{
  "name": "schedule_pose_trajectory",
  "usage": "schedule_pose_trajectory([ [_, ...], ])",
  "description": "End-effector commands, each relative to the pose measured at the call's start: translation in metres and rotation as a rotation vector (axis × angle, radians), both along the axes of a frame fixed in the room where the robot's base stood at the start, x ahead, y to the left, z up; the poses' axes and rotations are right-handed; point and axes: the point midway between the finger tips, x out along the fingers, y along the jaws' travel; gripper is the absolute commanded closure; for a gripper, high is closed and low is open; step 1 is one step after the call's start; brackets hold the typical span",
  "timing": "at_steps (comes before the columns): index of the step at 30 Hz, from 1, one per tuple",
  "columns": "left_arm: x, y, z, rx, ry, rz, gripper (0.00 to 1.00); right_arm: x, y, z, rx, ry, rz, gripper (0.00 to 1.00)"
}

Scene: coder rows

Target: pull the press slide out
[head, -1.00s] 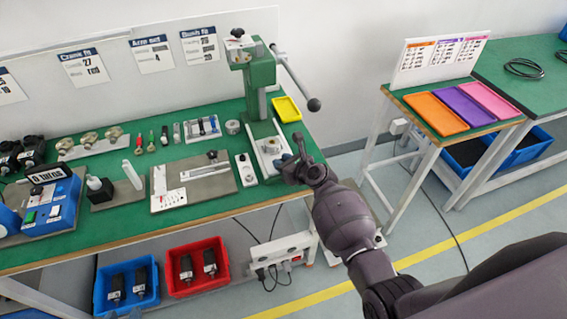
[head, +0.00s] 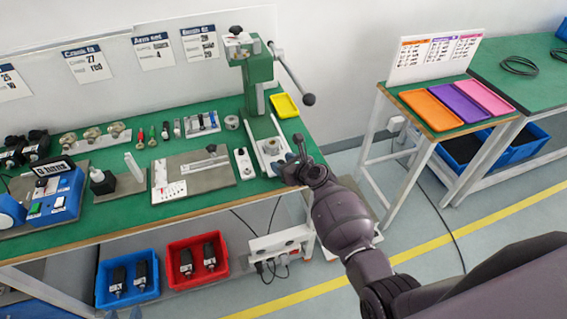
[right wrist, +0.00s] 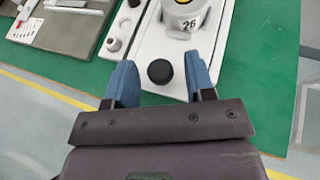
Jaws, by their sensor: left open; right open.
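The green press (head: 258,70) stands at the right end of the bench with a light slide (head: 268,150) at its foot. In the right wrist view the pale slide plate (right wrist: 150,52) carries a round part marked 26 (right wrist: 184,15) and a black knob (right wrist: 160,72) on its near end. My right gripper (head: 296,168) is over the front edge by the slide. In its wrist view the blue fingers stand apart (right wrist: 160,80), one on each side of the knob; contact cannot be told.
The press lever (head: 292,75) sticks out to the right above the slide. A small panel (head: 243,163) and a grey plate (head: 210,177) lie left of it. A yellow tray (head: 284,105) is behind. Floor is free between bench and side table (head: 448,130).

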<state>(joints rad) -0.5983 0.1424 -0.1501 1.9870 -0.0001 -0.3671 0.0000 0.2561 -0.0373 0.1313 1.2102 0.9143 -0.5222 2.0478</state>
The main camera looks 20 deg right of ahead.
Motion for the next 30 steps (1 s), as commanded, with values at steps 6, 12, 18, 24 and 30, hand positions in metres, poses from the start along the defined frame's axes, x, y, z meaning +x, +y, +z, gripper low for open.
schedule_pose_trajectory([
  [6, 0.000, 0.000, 0.001, 0.000, 0.000, 0.000, 0.57, -0.002, -0.001, 0.001, 0.000, 0.000, 0.000, 0.51],
  [12, -0.001, 0.000, 0.007, 0.000, 0.001, 0.000, 0.57, -0.018, -0.008, 0.009, 0.002, 0.001, -0.001, 0.51],
  [18, -0.006, 0.001, 0.011, 0.000, 0.012, 0.004, 0.57, -0.047, -0.022, 0.022, 0.000, 0.001, -0.001, 0.51],
  [24, -0.010, 0.002, 0.011, 0.001, 0.021, 0.005, 0.57, -0.073, -0.033, 0.034, -0.001, 0.001, -0.001, 0.51],
  [30, -0.010, 0.002, 0.011, 0.000, 0.023, 0.005, 0.57, -0.088, -0.040, 0.040, 0.001, 0.000, 0.000, 0.51],
])
